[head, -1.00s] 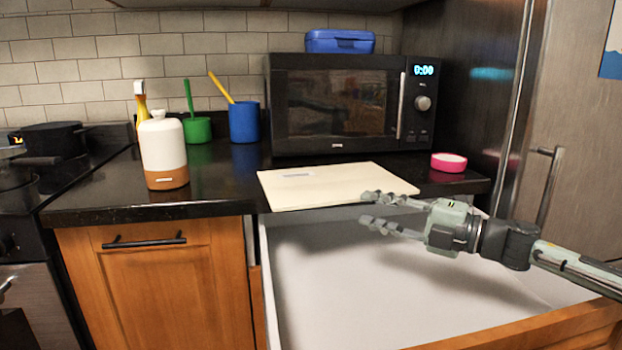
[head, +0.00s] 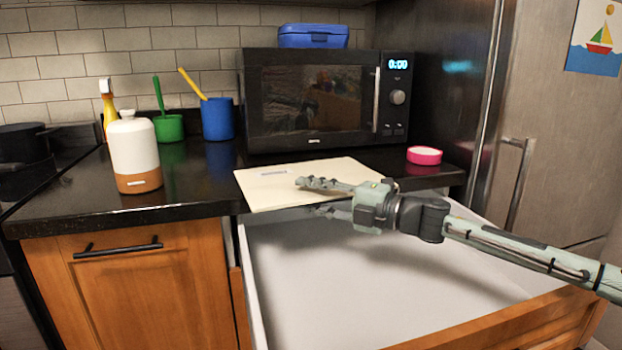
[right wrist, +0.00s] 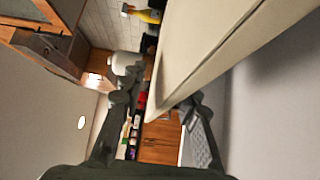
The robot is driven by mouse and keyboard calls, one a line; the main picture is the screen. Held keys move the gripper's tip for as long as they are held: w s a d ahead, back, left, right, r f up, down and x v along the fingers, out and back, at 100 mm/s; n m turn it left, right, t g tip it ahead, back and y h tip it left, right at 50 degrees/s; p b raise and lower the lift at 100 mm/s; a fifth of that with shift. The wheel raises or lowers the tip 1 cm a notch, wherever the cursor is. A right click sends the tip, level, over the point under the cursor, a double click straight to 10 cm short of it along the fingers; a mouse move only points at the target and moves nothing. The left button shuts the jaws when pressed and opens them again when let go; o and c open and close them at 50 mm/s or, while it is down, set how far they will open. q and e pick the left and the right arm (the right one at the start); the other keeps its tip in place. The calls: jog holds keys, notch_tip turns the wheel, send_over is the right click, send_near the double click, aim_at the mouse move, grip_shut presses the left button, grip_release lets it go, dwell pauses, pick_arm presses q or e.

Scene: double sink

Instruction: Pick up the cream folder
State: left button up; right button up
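The cream folder (head: 285,180) lies flat on the black counter in front of the microwave, its front edge at or slightly past the counter edge above the open drawer. My right gripper (head: 312,197) is at the folder's front right part, one finger above it and the other lower, below its front edge. In the right wrist view, the folder (right wrist: 200,45) reaches down between the two spread fingers (right wrist: 158,100), with gaps visible, so the gripper is open. My left gripper is not in view.
An open white drawer (head: 370,290) sits below the gripper. A microwave (head: 315,100) stands behind the folder, a pink round container (head: 424,156) to its right. A white and brown bottle (head: 135,150), green pot (head: 169,128) and blue cup (head: 217,120) stand left.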

grip_shut()
jog(key=shift+r, duration=0.1)
dwell(0.4)
